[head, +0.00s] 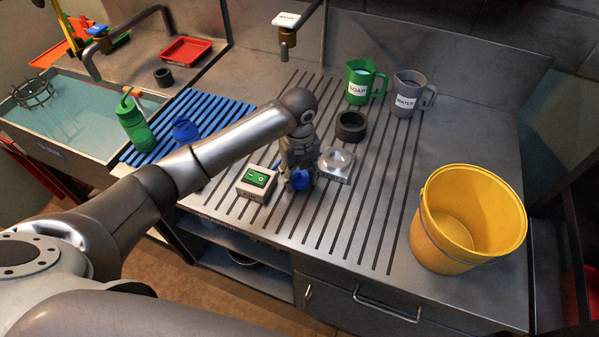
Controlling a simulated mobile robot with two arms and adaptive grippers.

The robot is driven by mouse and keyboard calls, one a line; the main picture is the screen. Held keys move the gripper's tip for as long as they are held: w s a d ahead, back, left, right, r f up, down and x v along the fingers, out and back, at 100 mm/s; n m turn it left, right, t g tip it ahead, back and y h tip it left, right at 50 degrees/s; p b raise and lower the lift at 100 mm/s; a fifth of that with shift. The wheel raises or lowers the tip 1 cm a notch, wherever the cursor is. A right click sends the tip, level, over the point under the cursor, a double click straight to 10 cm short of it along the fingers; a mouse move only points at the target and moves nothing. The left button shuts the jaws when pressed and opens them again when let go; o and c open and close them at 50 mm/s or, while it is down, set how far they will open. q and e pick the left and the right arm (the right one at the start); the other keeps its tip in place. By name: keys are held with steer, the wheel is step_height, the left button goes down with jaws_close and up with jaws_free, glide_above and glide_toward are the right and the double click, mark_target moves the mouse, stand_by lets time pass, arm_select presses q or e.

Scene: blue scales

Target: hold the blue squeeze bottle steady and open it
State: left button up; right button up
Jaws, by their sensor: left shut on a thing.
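My left gripper (298,177) points down over the grooved steel drainboard and is shut on a blue thing (301,181). Only a little of this blue thing shows between and below the fingers, so I cannot tell whether it is the blue squeeze bottle. Another blue, rounded object (185,129) stands on the blue slatted rack at the left, partly hidden behind my left arm. It looks like a bottle, but its lower part is covered. My right gripper is not in view.
A white box with a green top (257,181) sits close left of the gripper, a clear round dish on a metal block (338,163) close right. Behind are a dark ring (351,126), a green soap jug (362,84) and a grey water jug (407,97). A yellow bucket (436,235) stands right.

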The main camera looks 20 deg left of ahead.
arm_select(q)
steer(key=shift+f, duration=0.25)
steer(key=shift+f, duration=0.1)
steer(key=shift+f, duration=0.15)
steer(key=o, duration=0.8)
steer(key=shift+o, duration=0.2)
